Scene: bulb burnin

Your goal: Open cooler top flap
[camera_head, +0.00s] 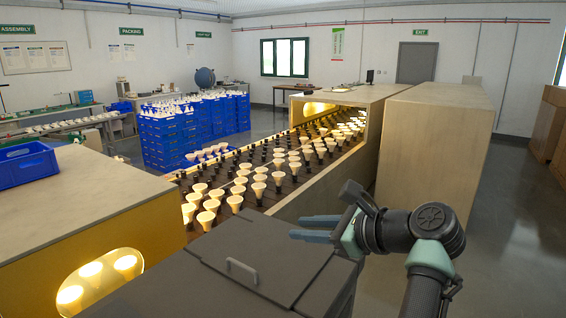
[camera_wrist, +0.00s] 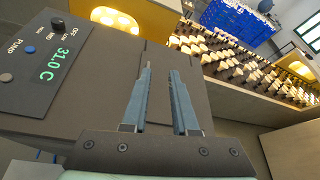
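The cooler (camera_head: 165,278) is a dark grey box at the bottom of the head view. Its top flap (camera_head: 285,268) lies flat and looks closed, with a pale bar handle (camera_head: 242,271) on it. My gripper (camera_head: 297,228) is above the cooler's far right part, beyond and to the right of the handle, with its fingers pointing left. In the wrist view my gripper (camera_wrist: 160,72) has two blue-grey fingers apart with nothing between them. The dark cooler top (camera_wrist: 95,100) lies behind them. The handle is not seen in the wrist view.
A control panel (camera_wrist: 48,60) reads 31.0 C beside a PUMP label. A conveyor (camera_head: 285,200) with rows of lit bulbs runs behind the cooler into a beige tunnel (camera_head: 360,97). Blue crates (camera_head: 180,135) stand at the back left. Floor (camera_head: 525,240) at right is clear.

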